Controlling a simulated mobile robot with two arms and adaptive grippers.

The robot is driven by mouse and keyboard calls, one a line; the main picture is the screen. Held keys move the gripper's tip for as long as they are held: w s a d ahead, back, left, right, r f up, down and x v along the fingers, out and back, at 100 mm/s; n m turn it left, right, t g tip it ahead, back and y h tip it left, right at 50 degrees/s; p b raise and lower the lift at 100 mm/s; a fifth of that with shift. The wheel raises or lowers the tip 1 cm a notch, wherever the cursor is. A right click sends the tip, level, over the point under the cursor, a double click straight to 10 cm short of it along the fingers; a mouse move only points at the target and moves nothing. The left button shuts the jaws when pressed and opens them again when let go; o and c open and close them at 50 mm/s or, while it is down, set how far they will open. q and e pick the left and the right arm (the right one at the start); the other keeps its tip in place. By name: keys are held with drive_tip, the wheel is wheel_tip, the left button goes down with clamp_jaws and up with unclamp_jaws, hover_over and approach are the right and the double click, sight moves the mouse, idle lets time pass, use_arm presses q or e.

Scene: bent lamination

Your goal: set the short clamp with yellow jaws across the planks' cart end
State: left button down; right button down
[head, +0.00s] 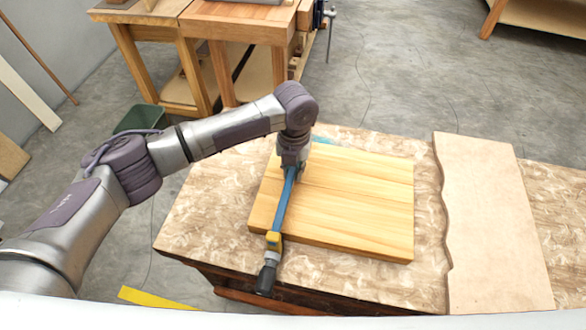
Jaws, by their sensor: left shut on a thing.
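The stacked planks (350,205) lie flat on the table as a pale yellow wooden block. The short clamp (283,210) has a blue bar and lies along the planks' left end, reaching from my gripper to past the near left corner. Its yellow jaw (273,240) is at the near edge, with a dark handle sticking out toward me. I cannot tell whether the jaw touches the wood. My left gripper (292,168) points down at the planks' far left corner, shut on the clamp's far part. Its fingers and the clamp's far jaw are mostly hidden. My right gripper is not in view.
The planks rest on a mottled tan table (200,215). A pale board with a wavy edge (490,220) lies to the right. A wooden workbench (230,25) stands behind, and a green bin (140,118) is on the floor. A yellow strip (150,298) shows at the lower left.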

use_arm(q)
drive_tip(key=shift+f, duration=0.1)
drive_tip(key=c, duration=1)
unclamp_jaws()
wheel_tip(320, 180, up, 12)
drive_tip(key=shift+w+d, duration=0.1)
drive_tip(key=shift+r+p, duration=3)
drive_tip(key=shift+p, duration=0.4)
drive_tip(key=shift+w, duration=0.1)
